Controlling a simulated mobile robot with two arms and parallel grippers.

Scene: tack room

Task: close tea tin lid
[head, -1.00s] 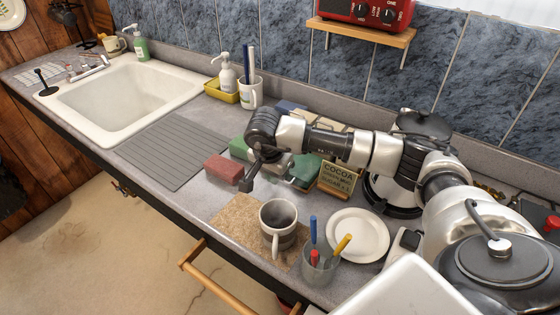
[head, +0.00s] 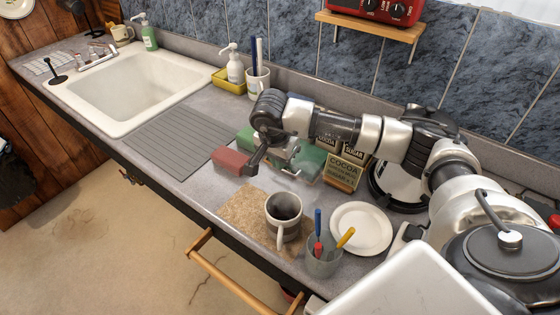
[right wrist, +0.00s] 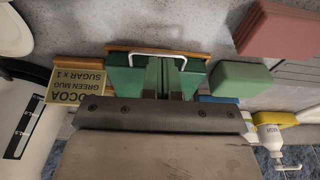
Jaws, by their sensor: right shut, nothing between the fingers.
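The tea tin is hard to single out; a green tin-like thing with a pale wire handle (right wrist: 158,56) shows in the right wrist view, partly hidden by my gripper. Green surfaces (head: 309,161) show beside the cocoa sign in the head view, half covered by my arm. Whether its lid stands open or lies flat I cannot tell. My right gripper (head: 254,166) is shut and empty, pointing down toward the counter front, close to these green surfaces. Its fingers (right wrist: 160,75) overlap the green thing in the wrist view; contact is unclear. My left gripper is out of view.
A red block (head: 230,161) and a green block (head: 245,137) lie left of my gripper. A cocoa sign (head: 346,171) stands to the right. A grey mug (head: 283,208), a cup of pens (head: 323,262) and a white plate (head: 361,229) stand in front. The drainboard (head: 180,140) is clear.

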